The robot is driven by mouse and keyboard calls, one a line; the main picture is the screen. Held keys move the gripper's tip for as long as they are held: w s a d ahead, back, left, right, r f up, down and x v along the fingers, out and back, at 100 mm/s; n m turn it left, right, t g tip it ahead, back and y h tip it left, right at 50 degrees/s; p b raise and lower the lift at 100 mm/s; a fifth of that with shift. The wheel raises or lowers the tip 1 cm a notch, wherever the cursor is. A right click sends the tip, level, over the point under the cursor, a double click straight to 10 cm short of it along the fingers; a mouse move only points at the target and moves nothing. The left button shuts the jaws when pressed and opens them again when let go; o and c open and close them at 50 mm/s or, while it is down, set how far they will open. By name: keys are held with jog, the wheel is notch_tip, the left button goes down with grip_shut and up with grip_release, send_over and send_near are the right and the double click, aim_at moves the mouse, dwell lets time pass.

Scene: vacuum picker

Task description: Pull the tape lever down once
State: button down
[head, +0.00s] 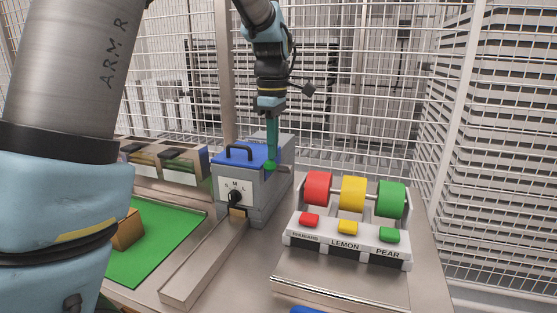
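A grey tape machine (257,203) with a blue lid and black handle stands at the middle of the bench. Its front has a black dial marked S, M and L, and a tape outlet below. A short dark lever-like part (283,169) shows at its upper right. My gripper (271,112) points straight down above the machine's right side. A slim teal shaft extends below it to a bright green tip (269,165), which overlaps the machine's top right edge in the head view. I cannot tell if the tip touches the lever. The finger gap is too small to see.
A dispenser with red, yellow and green rolls (353,193) and matching buttons stands to the right. A metal chute (203,260) runs forward from the machine. A green mat (155,260) with a brown block (128,231) lies left. Wire mesh fencing (380,90) closes off the back.

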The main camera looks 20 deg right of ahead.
aim_at(271, 162)
jog(key=shift+s+a+f+b, duration=0.2)
jog(key=shift+f+b, duration=0.1)
jog(key=shift+f, duration=0.2)
jog(key=shift+s+a+f+b, duration=0.2)
jog(key=shift+f+b, duration=0.1)
jog(key=shift+f, duration=0.2)
jog(key=shift+s+a+f+b, duration=0.1)
jog(key=shift+s+f+b, duration=0.15)
jog(key=shift+f, duration=0.35)
jog(key=shift+s+a+f+b, duration=0.15)
jog(key=shift+f+b, duration=0.15)
jog(key=shift+f, duration=0.2)
jog(key=shift+s+a+f+b, duration=0.1)
jog(key=shift+f+b, duration=0.15)
jog(key=shift+f, duration=0.3)
jog(key=shift+s+a+f+b, duration=0.15)
jog(key=shift+f+b, duration=0.15)
jog(key=shift+f, duration=0.2)
jog(key=shift+s+f+b, duration=0.1)
jog(key=shift+f+b, duration=0.6)
jog(key=shift+f, duration=1)
